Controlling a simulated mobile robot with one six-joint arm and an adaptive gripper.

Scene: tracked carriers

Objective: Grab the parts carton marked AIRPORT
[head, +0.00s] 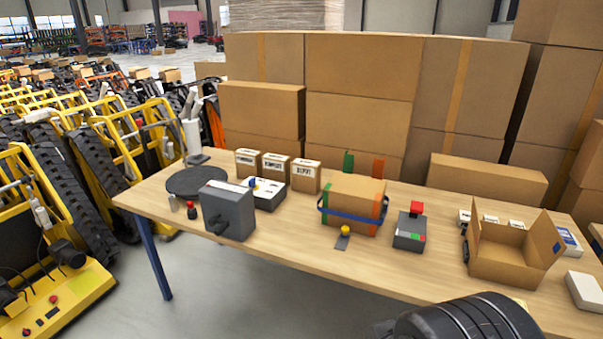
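Three small tan cartons with white printed labels stand in a row on the wooden table, left of its middle. They are the left carton (247,164), the middle carton (275,167) and the right carton (306,178). The right label appears to read DEPOT. The other two labels are too small to read surely, so I cannot tell which carton is marked AIRPORT. A white box with a blue knob (264,193) partly hides the fronts of the cartons. My gripper is not in view; a dark rounded part of my own body shows at the bottom right.
On the table (290,254) stand a grey device (228,211), a black disc (196,181), a strapped carton (353,204), a red-topped box (410,230) and an open carton (507,266). Large boxes stack behind. Yellow tracked carriers (62,220) crowd the left.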

